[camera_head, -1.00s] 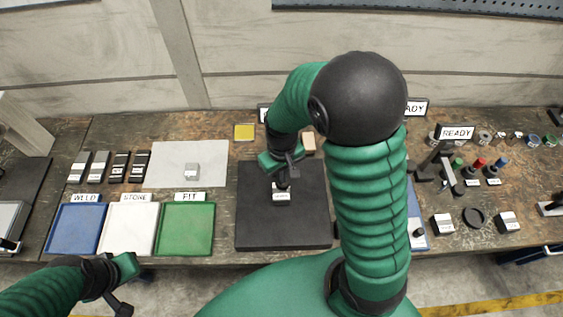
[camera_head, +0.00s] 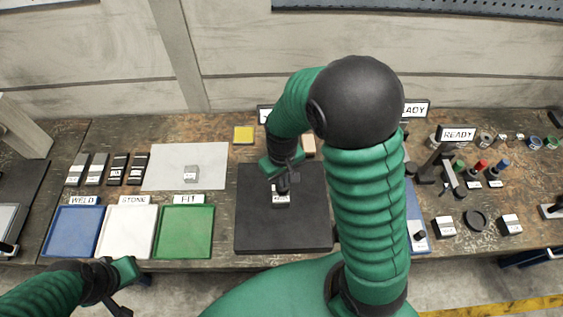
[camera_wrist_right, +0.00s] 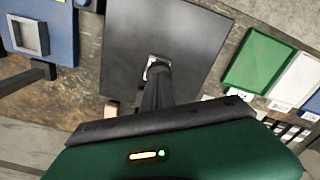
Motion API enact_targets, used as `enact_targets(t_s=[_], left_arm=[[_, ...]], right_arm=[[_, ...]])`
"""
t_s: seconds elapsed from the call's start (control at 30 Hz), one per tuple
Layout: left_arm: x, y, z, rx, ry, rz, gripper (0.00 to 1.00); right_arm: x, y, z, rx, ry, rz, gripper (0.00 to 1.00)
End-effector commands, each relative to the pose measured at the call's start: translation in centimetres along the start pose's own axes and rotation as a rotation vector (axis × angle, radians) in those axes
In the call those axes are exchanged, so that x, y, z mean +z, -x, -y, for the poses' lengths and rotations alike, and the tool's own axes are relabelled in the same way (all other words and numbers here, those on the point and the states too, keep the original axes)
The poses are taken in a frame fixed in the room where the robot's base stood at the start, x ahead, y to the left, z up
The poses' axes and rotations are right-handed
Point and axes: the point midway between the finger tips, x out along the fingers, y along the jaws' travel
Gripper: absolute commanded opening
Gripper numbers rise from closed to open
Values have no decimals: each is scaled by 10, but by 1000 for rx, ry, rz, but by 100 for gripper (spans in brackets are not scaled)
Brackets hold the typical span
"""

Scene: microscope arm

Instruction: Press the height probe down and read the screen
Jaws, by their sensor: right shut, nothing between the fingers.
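My right gripper (camera_head: 282,188) is shut and empty. It points down at a small block with a white label (camera_head: 281,200) on a black plate (camera_head: 305,235). In the right wrist view the fingers (camera_wrist_right: 155,72) meet the pale block (camera_wrist_right: 151,62), mostly hiding it; whether they press on it I cannot tell. I cannot make out which part is the height probe. One screen reads READY (camera_head: 457,134). Another screen (camera_head: 417,109) shows only "ADY" beside my right arm, and a third (camera_head: 263,114) is mostly hidden. My left gripper (camera_head: 125,285) is low at the left, away from the plate.
Blue (camera_head: 72,232), white (camera_head: 127,232) and green (camera_head: 185,232) trays stand left of the plate. A grey sheet (camera_head: 205,160) with a small block (camera_head: 190,174) lies behind them. Several labelled dark blocks are at left. Stands and small parts fill the right. My right arm hides the middle.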

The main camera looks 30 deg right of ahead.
Motion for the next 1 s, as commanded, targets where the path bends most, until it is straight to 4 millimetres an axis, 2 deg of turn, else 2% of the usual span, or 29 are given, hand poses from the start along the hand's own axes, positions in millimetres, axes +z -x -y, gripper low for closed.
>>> enact_targets(t_s=[0.8, 1.0], left_arm=[[-16, 70, 0, 0, 0, 0, 0], [-16, 69, 0, 0, 0, 0, 0]], right_arm=[[0, 77, 0, 0, -1, 0, 0], [0, 76, 0, 0, -1, 0, 0]])
